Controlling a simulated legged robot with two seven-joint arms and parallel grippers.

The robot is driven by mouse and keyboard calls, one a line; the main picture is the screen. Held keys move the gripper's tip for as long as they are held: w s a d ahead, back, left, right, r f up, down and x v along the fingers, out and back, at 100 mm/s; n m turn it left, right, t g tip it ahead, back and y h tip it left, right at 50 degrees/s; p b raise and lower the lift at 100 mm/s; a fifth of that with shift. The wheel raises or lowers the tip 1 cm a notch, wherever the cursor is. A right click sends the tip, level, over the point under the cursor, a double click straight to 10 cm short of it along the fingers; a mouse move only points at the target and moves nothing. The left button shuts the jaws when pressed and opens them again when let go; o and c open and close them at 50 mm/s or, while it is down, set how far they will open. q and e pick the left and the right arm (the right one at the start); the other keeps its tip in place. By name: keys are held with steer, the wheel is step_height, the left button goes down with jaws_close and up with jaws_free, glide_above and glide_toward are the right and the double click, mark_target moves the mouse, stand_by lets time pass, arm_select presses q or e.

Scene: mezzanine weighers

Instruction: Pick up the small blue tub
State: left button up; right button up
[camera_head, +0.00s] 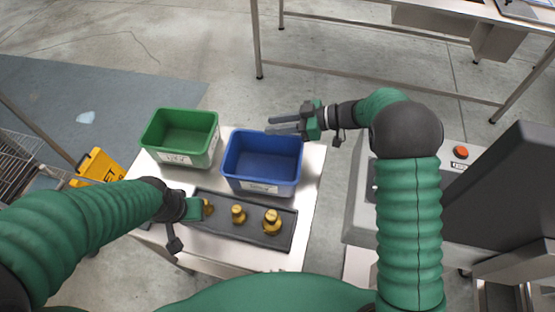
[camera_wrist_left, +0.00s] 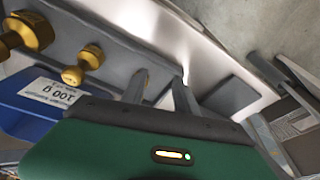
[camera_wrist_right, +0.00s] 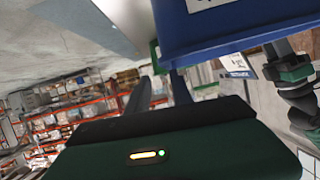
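The small blue tub (camera_head: 262,182) stands upright on the white table, with a label on its near side. Its blue wall fills the top of the right wrist view (camera_wrist_right: 230,35), and part of it shows at the left of the left wrist view (camera_wrist_left: 28,115). My right gripper (camera_head: 271,125) is at the tub's far right corner, fingers pointing left and apart, with nothing between them. Whether it touches the tub is unclear. My left gripper (camera_head: 192,209) is over the left end of the grey tray; its fingers show apart and empty in the left wrist view (camera_wrist_left: 160,82).
A green tub (camera_head: 181,135) stands left of the blue one. A dark grey tray (camera_head: 255,235) with brass weights (camera_head: 271,221) lies in front. A grey machine with a red button (camera_head: 460,152) is at the right. A yellow object (camera_head: 98,165) is left of the table.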

steer(key=a+f, duration=0.1)
steer(key=a, duration=0.2)
steer(key=a+f, duration=0.1)
steer(key=shift+s+a+f, duration=0.1)
steer(key=shift+a+f, duration=0.15)
steer(key=shift+f, duration=0.2)
steer(key=shift+d, duration=0.15)
steer(key=shift+f, duration=0.1)
steer(key=shift+c, duration=1.1)
steer(key=shift+w+a+f, duration=0.1)
steer(key=shift+w+a, duration=0.15)
steer(key=shift+w, duration=0.05)
jaws_close()
steer(key=shift+w+a+f, duration=0.15)
steer(key=shift+w+a, duration=0.2)
steer(key=shift+w, duration=0.15)
steer(key=shift+s+r, duration=0.1)
steer(key=shift+r, duration=0.2)
steer(key=shift+s+d+r, duration=0.1)
steer(key=shift+d, duration=0.35)
steer(key=shift+a, duration=0.3)
